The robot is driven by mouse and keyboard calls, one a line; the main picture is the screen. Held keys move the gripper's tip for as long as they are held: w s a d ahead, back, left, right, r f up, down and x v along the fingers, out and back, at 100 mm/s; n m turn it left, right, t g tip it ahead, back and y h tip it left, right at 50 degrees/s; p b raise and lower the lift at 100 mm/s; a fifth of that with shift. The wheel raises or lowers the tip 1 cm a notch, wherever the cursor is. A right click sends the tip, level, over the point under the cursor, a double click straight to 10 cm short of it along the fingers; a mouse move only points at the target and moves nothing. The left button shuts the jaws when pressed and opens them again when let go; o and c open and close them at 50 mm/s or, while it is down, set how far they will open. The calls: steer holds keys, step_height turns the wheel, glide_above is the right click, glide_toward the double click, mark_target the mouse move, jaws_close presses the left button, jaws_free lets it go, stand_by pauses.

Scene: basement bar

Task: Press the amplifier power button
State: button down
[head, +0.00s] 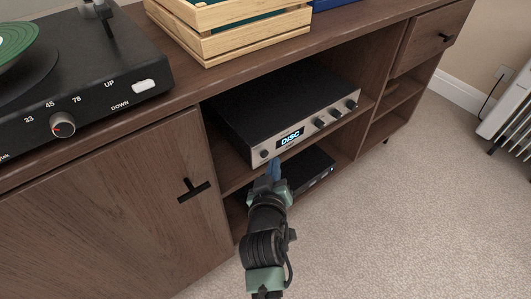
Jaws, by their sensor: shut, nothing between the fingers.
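The amplifier (287,105) is a black box with a silver front panel, sitting on the upper open shelf of the wooden cabinet. Its lit display (290,138) reads "DISC". A small round dark control (264,153), which looks like the power button, is at the left end of the panel. Several dark knobs are at the right end. My gripper (273,166) is shut and empty, its bluish fingertips just below and right of that small control, in front of the panel's lower edge. I cannot tell whether the tips touch the amplifier.
A second black device (308,170) sits on the lower shelf, partly hidden by my gripper. A cabinet door with a black handle (193,189) is to the left. A turntable (90,80) and a wooden crate (235,38) stand on top.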

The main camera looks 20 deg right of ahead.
steer(key=s+p, duration=0.1)
steer(key=s+d+p, duration=0.1)
steer(key=s, duration=0.1)
steer(key=s+d+p, duration=0.1)
steer(key=s, duration=0.1)
steer(key=shift+p, duration=0.3)
